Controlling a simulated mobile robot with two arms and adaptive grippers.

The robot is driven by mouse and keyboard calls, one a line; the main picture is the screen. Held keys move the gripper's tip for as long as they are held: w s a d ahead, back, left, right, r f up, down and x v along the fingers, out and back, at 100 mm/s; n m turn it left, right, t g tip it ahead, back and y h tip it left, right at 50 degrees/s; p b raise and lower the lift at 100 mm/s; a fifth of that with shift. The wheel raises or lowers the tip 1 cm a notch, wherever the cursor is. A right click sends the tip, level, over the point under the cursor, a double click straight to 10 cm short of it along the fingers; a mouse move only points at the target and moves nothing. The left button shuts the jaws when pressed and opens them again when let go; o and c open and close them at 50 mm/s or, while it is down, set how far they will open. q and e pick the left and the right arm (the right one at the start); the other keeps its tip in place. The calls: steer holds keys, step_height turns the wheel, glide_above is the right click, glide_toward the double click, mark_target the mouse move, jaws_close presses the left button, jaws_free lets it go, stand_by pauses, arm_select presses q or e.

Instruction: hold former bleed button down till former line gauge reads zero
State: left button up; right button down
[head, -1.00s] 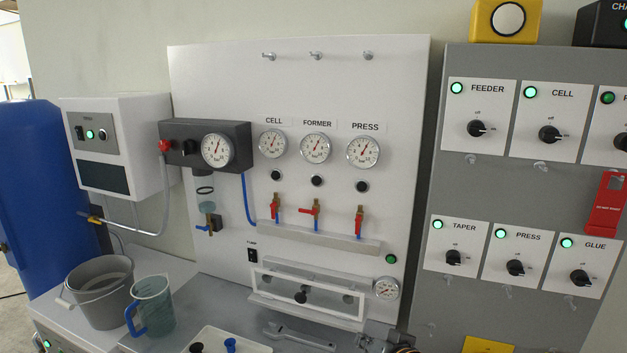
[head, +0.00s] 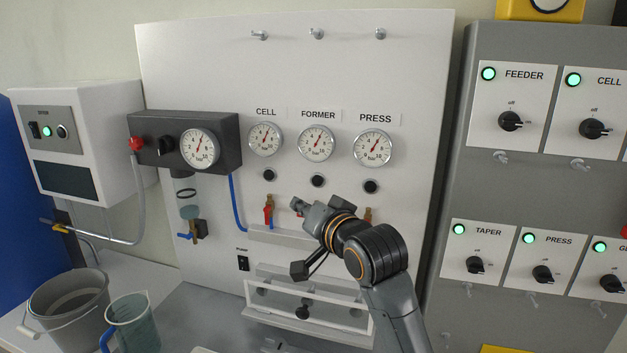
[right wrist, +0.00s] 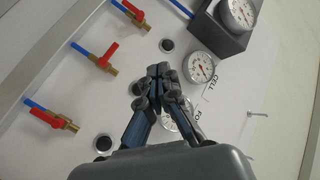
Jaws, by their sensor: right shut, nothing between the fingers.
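The former gauge (head: 317,143), under the FORMER label, has its needle near mid-scale, well above zero. The black former bleed button (head: 317,180) sits just below it and is uncovered in the head view. My right gripper (head: 299,205) is shut and empty, a little below and left of that button, in front of the former valve. In the right wrist view its closed fingertips (right wrist: 158,70) are beside the button (right wrist: 137,88) and partly cover the former gauge (right wrist: 178,116). I see no contact with the button. My left gripper is not in view.
Cell (head: 268,174) and press (head: 370,186) buttons flank the former one. Red-handled valves stand below; the former valve's handle (right wrist: 107,55) lies across its pipe. A grey switch panel (head: 460,190) is at right, a bucket (head: 66,308) and jug (head: 132,325) lower left.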

mark_target(317, 181)
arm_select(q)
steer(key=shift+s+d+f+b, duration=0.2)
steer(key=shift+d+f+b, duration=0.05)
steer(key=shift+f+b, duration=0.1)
arm_select(e)
steer(key=shift+w+d, duration=0.45)
steer(key=shift+w, duration=0.95)
steer(key=shift+w+d, duration=0.5)
steer(key=shift+w, duration=0.85)
steer(key=shift+w+d, duration=0.45)
steer(key=shift+w, duration=0.95)
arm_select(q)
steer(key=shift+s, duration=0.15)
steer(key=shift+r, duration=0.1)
arm_select(e)
steer(key=shift+w, duration=0.1)
steer(key=shift+w+d+p, duration=0.1)
steer(key=shift+w+p, duration=0.15)
steer(key=shift+p, duration=0.2)
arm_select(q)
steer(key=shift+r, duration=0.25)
